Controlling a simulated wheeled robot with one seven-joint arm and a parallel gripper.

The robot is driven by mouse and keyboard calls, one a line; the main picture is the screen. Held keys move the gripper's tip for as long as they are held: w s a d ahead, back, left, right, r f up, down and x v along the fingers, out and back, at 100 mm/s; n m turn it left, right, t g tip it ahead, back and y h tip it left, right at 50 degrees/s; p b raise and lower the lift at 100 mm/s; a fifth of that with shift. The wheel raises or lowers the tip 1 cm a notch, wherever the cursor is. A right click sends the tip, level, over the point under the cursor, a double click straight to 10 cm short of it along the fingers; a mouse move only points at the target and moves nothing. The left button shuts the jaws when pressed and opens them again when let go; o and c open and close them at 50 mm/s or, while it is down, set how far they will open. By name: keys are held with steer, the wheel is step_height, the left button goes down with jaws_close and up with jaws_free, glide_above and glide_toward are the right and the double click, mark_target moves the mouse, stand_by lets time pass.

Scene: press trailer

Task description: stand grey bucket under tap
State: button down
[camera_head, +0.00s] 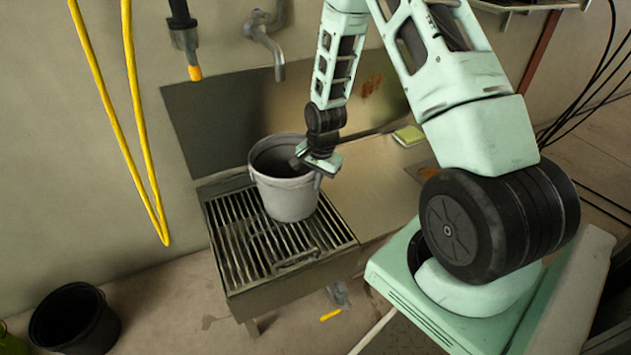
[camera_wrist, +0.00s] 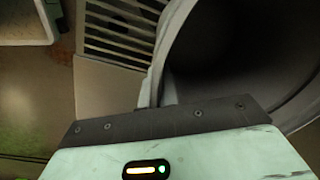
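The grey bucket (camera_head: 285,197) stands upright on the slatted metal grate, its open top facing up. The tap (camera_head: 265,40) is on the wall above, its spout (camera_head: 279,70) pointing down over the bucket in the picture. My gripper (camera_head: 312,163) is at the right side of the bucket's rim, with a dark finger part over the opening. In the wrist view the bucket's rim and dark inside (camera_wrist: 235,50) fill the upper right, close against my gripper's dark edge (camera_wrist: 170,120). The fingertips are mostly hidden, so the grip on the rim is unclear.
The grate (camera_head: 240,240) has bare slats left and front of the bucket. A steel counter (camera_head: 365,185) with a yellow-green sponge (camera_head: 408,135) lies right. A yellow hose (camera_head: 140,130) hangs left beside a black pipe (camera_head: 184,35). A black bucket (camera_head: 75,318) stands on the floor.

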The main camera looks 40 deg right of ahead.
steer(key=shift+f, duration=0.1)
steer(key=c, duration=2.1)
jaws_free()
steer(key=shift+f, duration=0.1)
steer(key=o, duration=0.4)
step_height(320, 180, up, 12)
steer(key=s+p, duration=0.1)
steer(key=p, duration=0.3)
steer(key=s+a+r+n, duration=0.2)
steer(key=a+r+n, duration=0.2)
steer(key=a, duration=0.4)
steer(key=s+a+r+n, duration=0.2)
steer(key=a+r+n, duration=0.25)
steer(key=a, duration=0.35)
steer(key=s+a+r+n, duration=0.2)
steer(key=s+a+n, duration=0.2)
steer(key=s, duration=0.2)
steer(key=s+a+r+n+g, duration=0.1)
steer(key=s+a+r+n, duration=0.2)
steer(key=s+a+n, duration=0.2)
steer(key=s+a+r+n, duration=0.3)
steer(key=s+a+n, duration=0.1)
steer(key=s, duration=0.3)
steer(key=shift+s+a+n, duration=0.15)
steer(key=shift+s+n, duration=0.2)
